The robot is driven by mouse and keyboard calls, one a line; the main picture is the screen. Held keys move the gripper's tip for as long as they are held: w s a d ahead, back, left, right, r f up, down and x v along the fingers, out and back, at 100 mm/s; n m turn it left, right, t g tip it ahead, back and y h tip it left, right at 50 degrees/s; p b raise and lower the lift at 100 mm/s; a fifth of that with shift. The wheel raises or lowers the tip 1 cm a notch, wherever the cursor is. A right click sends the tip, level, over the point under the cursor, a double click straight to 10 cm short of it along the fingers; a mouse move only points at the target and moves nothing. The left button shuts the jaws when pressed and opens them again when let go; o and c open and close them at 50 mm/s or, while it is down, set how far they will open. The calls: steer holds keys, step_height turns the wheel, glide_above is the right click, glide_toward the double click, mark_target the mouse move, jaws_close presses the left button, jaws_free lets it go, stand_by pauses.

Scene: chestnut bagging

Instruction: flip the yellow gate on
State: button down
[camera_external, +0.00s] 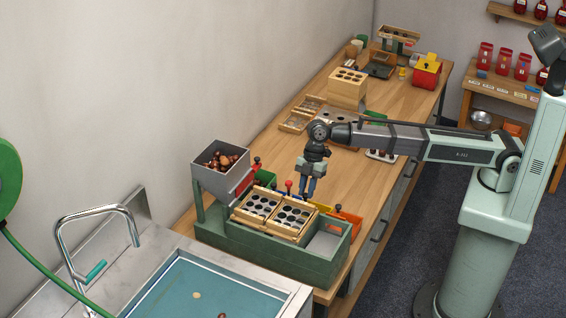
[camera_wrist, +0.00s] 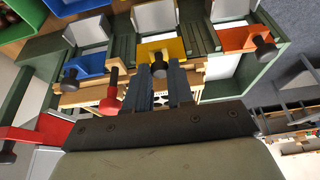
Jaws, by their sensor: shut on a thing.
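The yellow gate (camera_wrist: 163,48) is a flat yellow plate with a dark round knob (camera_wrist: 159,70), at the upper middle of the wrist view. It also shows as a small yellow patch (camera_external: 321,207) in the external view, on the right side of the green sorting machine (camera_external: 270,251). My gripper (camera_wrist: 163,70) has its two dark fingers on either side of the dark knob and is shut on it. In the external view my gripper (camera_external: 307,196) points down over the machine's back edge. The exact finger contact is partly hidden.
A blue gate (camera_wrist: 84,65) and an orange gate (camera_wrist: 238,38) flank the yellow one. A red-knobbed handle (camera_wrist: 109,104) stands close left of my fingers. A hopper with chestnuts (camera_external: 220,176) rises at the machine's left. Wooden hole trays (camera_external: 272,233) lie on top.

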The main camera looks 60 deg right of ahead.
steer(key=shift+r, duration=0.2)
steer(key=c, duration=1.3)
jaws_free()
steer(key=shift+r, duration=0.1)
steer(key=o, duration=0.3)
steer(key=v, duration=1.3)
steer(key=shift+d+r, duration=0.2)
steer(key=shift+r, duration=0.05)
